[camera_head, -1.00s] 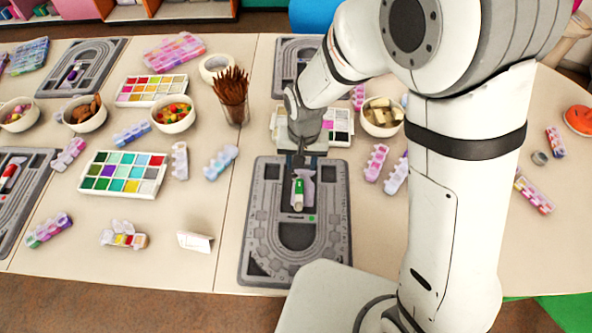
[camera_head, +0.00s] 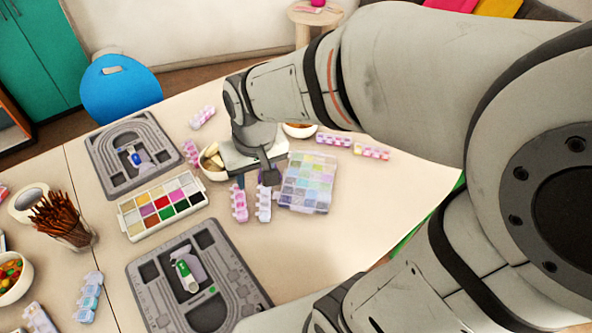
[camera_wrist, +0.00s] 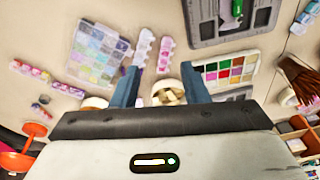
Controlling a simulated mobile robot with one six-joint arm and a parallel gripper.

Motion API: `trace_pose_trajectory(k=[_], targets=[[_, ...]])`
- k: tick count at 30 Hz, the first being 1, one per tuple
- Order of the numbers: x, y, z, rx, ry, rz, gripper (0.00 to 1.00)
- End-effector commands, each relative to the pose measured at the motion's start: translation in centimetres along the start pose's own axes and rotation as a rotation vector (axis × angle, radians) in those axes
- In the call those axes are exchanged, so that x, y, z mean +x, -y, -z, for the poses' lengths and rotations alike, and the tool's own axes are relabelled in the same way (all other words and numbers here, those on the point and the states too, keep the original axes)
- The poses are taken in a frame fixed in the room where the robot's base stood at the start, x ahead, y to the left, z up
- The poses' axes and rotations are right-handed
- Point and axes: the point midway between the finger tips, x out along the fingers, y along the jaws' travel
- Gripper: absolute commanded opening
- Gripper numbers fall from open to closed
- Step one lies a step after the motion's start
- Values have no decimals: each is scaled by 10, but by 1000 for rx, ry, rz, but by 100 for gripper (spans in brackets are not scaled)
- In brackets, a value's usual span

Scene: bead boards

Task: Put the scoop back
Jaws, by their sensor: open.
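My gripper (camera_head: 255,183) is open and empty, above the table by the bowl of pale pieces (camera_head: 211,162). In the wrist view its blue-grey fingers (camera_wrist: 160,72) are spread, with that bowl between and below them. I cannot surely make out the scoop. The near grey bead board (camera_head: 236,292) holds a green-and-white item (camera_head: 187,276) with a pale lilac piece beside it. The far bead board (camera_head: 104,165) holds a blue item (camera_head: 136,158) with a pale piece. My arm hides part of the table.
A clear bead case (camera_head: 308,182) and pill-box strips (camera_head: 239,203) lie around my gripper. A colour bead tray (camera_head: 163,205) is between the boards. A cup of brown sticks (camera_head: 64,221) stands at left. The table right of the case is bare.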

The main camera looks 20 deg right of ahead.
Motion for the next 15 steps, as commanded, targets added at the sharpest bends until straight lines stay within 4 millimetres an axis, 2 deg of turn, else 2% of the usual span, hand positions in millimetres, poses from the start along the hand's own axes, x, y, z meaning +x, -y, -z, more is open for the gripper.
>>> trace_pose_trajectory(k=[1,6,8,10,15], targets=[[-14,-21,-11,31,-28,-10,41],[-40,-60,-45,78,-74,-42,41],[-44,-68,-54,87,-82,-50,41],[-47,-62,-60,94,-88,-57,41],[-49,-64,-65,97,-92,-62,41]])
